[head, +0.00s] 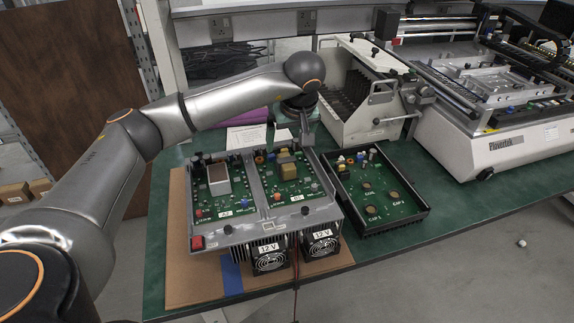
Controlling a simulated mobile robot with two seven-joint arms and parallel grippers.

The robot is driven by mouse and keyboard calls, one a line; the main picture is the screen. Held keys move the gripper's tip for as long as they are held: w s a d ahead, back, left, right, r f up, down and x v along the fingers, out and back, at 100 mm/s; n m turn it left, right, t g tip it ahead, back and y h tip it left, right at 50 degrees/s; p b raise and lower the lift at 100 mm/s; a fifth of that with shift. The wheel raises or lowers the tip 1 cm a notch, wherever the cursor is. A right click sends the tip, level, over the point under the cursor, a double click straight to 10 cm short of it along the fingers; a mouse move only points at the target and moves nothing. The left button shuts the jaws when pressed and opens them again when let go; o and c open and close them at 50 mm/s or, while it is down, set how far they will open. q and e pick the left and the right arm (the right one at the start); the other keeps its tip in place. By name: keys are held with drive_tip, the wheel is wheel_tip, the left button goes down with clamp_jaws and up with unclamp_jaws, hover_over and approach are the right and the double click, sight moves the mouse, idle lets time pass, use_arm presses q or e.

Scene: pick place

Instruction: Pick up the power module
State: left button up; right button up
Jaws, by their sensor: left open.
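Two grey power modules, each labelled 12 V, stand side by side on the bench. The left module (222,207) and the right module (288,197) have open tops showing green circuit boards, and black fans at their front ends. My left arm reaches in from the left. My left gripper (295,140) is open and points down just behind and above the far end of the right module. It appears empty; whether its fingertips touch anything cannot be told. My right gripper is not in view.
A black tray (390,223) with a green board lies right of the modules. Cardboard (178,255) lies under the modules. A slotted rack (349,112) and a large white machine (480,148) stand behind and right. The green bench (465,206) is clear at front right.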

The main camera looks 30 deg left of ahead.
sight(284, 154)
use_arm(q)
drive_tip(key=x, duration=0.8)
drive_tip(key=shift+w+a, duration=0.15)
drive_tip(key=shift+a, duration=0.05)
clamp_jaws()
idle(0.5)
drive_tip(key=shift+r, duration=0.15)
